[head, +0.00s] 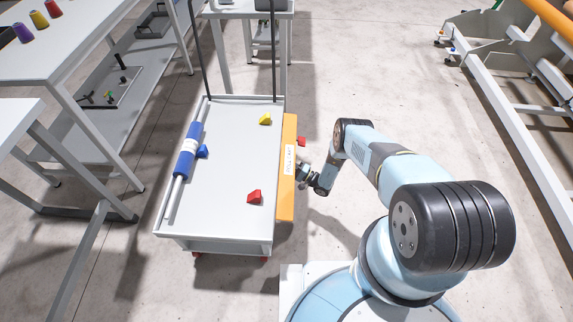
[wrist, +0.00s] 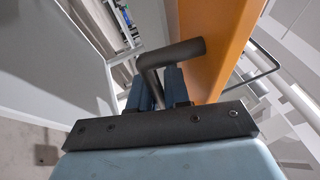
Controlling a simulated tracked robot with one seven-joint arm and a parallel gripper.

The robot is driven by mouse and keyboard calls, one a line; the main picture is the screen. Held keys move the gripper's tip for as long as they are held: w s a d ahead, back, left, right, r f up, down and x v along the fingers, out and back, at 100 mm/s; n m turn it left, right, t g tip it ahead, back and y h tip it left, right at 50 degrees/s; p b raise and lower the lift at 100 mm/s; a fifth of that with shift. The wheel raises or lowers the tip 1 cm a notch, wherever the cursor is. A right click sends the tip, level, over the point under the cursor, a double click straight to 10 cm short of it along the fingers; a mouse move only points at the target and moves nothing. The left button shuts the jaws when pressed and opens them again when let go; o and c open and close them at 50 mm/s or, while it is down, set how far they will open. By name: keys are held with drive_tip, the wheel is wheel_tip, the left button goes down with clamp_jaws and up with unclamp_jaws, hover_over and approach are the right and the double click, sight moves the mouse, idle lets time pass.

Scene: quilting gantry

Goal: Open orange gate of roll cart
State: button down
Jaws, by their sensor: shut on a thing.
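The roll cart (head: 225,170) stands left of my arm in the head view, with a light grey top. Its orange gate (head: 288,205) runs along the cart's right side and carries a white label; the gate also shows in the wrist view (wrist: 215,40). A dark bar handle (wrist: 172,54) lies between my gripper's blue fingers in the wrist view. My gripper (head: 303,172) is at the outer side of the gate, near its middle, and is shut on the handle (wrist: 160,88). The fingertips are partly hidden behind the handle.
Grey tables (head: 60,60) stand at the left. A gantry frame (head: 500,90) stands at the right. Floor between is clear.

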drive_tip(key=c, duration=1.5)
unclamp_jaws()
drive_tip(key=shift+s, duration=0.15)
drive_tip(key=shift+d+r+n+g+h, duration=0.1)
drive_tip(key=shift+n+g+h, duration=0.2)
drive_tip(key=shift+g+h, duration=0.1)
drive_tip(key=shift+d+r, duration=0.1)
drive_tip(key=shift+s+d, duration=0.1)
drive_tip(key=shift+d, duration=0.65)
drive_tip(key=v, duration=1.2)
drive_tip(key=shift+s+d, duration=0.1)
drive_tip(key=shift+s, duration=0.1)
